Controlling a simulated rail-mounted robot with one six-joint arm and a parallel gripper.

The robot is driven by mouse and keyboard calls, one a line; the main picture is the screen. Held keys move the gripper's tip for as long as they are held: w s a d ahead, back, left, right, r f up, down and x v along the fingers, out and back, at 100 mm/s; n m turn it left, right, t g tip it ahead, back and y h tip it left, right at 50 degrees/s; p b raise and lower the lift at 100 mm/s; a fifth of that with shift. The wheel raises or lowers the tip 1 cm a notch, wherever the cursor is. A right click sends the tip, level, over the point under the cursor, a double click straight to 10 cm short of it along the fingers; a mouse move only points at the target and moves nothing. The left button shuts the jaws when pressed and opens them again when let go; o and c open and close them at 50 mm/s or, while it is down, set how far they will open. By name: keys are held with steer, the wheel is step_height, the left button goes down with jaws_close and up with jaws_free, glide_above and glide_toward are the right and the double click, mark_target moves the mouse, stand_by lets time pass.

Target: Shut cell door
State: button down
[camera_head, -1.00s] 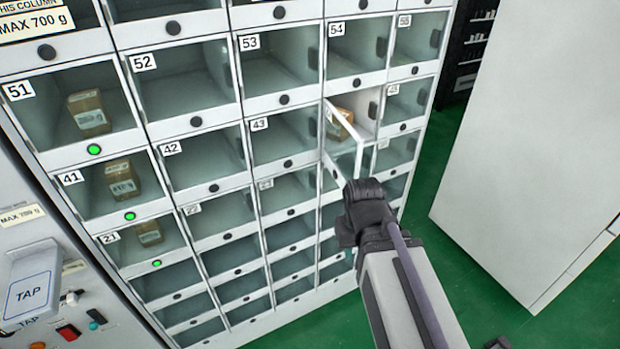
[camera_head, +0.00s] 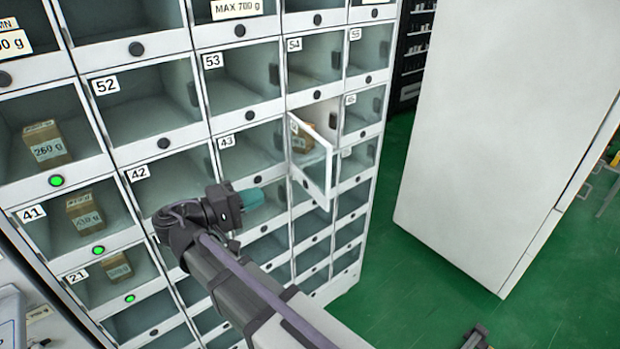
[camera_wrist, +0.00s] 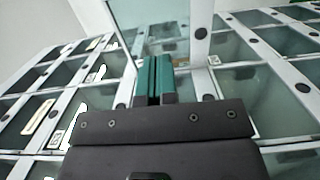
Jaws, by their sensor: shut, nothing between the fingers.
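One cell door (camera_head: 316,168) stands swung out from the locker front, below cell 54 and right of cell 43. It is a clear panel in a white frame, and it also shows ahead in the wrist view (camera_wrist: 150,22). A brown box (camera_head: 304,138) sits inside the open cell, partly hidden by the door. My gripper (camera_head: 262,196), with teal fingers, is shut and empty. It is left of the door and a little lower in the picture, pointing right. In the wrist view the fingers (camera_wrist: 154,74) are together; whether they touch the door I cannot tell.
Shut cells surround the open one. Boxes sit in several left cells, such as cell 41 (camera_head: 85,212), with green lights lit. A large white cabinet (camera_head: 500,110) stands to the right. Green floor (camera_head: 400,270) lies clear between.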

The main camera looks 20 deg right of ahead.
mark_target(320, 174)
steer(key=x, duration=1.4)
steer(key=shift+d+r, duration=0.1)
steer(key=shift+r, duration=0.1)
steer(key=shift+d, duration=0.15)
